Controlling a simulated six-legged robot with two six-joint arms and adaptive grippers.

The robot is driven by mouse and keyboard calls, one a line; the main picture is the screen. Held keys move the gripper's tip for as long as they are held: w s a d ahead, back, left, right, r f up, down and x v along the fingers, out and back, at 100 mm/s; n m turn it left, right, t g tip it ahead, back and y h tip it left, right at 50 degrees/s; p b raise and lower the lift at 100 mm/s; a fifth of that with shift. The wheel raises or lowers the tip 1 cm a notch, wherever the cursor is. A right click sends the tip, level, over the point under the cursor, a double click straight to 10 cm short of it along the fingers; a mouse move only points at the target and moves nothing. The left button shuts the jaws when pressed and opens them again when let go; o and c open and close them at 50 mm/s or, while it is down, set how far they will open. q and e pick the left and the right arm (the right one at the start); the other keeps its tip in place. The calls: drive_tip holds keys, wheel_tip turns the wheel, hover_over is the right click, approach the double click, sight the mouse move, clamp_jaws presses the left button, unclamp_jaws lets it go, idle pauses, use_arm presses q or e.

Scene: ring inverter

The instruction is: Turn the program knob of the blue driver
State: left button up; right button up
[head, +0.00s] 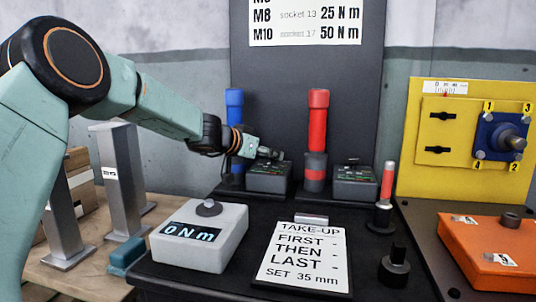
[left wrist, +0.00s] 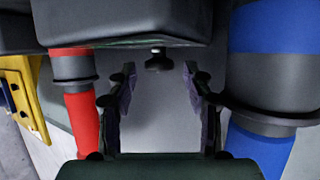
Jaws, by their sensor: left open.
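The blue driver (head: 234,108) stands upright at the back of the black bench, with a dark control box (head: 268,178) beside it. My left gripper (head: 268,153) is at the top of this box. In the left wrist view the blue driver (left wrist: 262,150) is at right and the box (left wrist: 125,22) is across the top. A small dark knob (left wrist: 158,60) sticks out from the box. My left gripper (left wrist: 160,72) is open, its fingers on either side of the knob's line with gaps showing. The knob is hidden or indistinct in the head view. My right gripper is not in view.
A red driver (head: 317,125) with its own box (head: 354,183) stands to the right. A white torque display (head: 202,237), a take-up sign (head: 303,257) and a black knobbed post (head: 394,268) are in front. Yellow (head: 415,165) and orange (head: 470,245) units are at right.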

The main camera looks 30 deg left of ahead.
use_arm(q)
drive_tip(key=shift+w+d+f, duration=0.1)
drive_tip(key=shift+w+f, duration=0.05)
drive_tip(key=shift+w, duration=0.2)
clamp_jaws()
idle(0.4)
